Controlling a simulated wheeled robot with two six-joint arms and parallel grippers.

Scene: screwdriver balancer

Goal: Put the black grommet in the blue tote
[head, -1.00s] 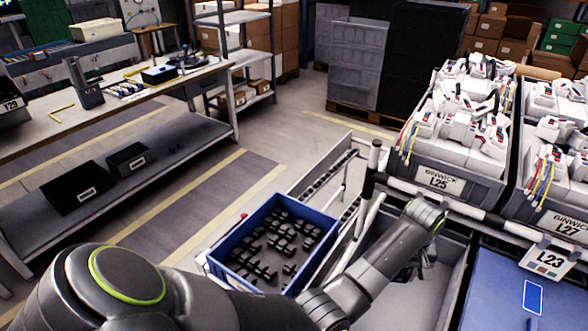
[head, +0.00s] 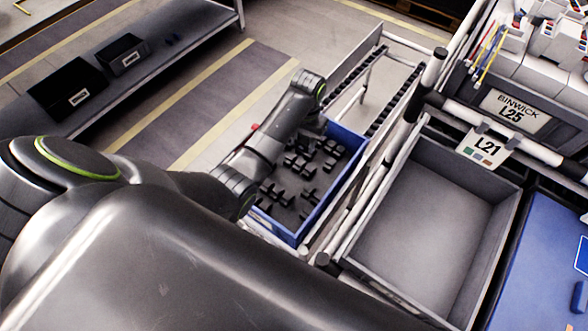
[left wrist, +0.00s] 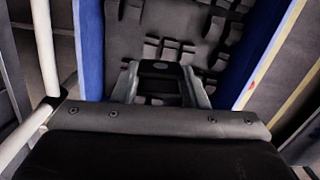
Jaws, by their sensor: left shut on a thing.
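The blue tote (head: 352,143) holds several black parts and stands left of the grey bin in the head view. Its blue walls (left wrist: 90,48) also show in the left wrist view. My left gripper (left wrist: 160,84) is over the tote, pointing down into it. It is shut on the black grommet (left wrist: 160,67), which sits between the two fingers above the black parts. In the head view my forearm covers part of the tote and the grommet cannot be made out. My right gripper is not in view.
An empty grey bin (head: 430,225) marked L21 lies right of the tote, with a white rail between them. A blue surface (head: 545,255) is at the far right. A roller track (head: 395,100) runs behind the tote. A shelf with two black bins (head: 68,88) is at the left.

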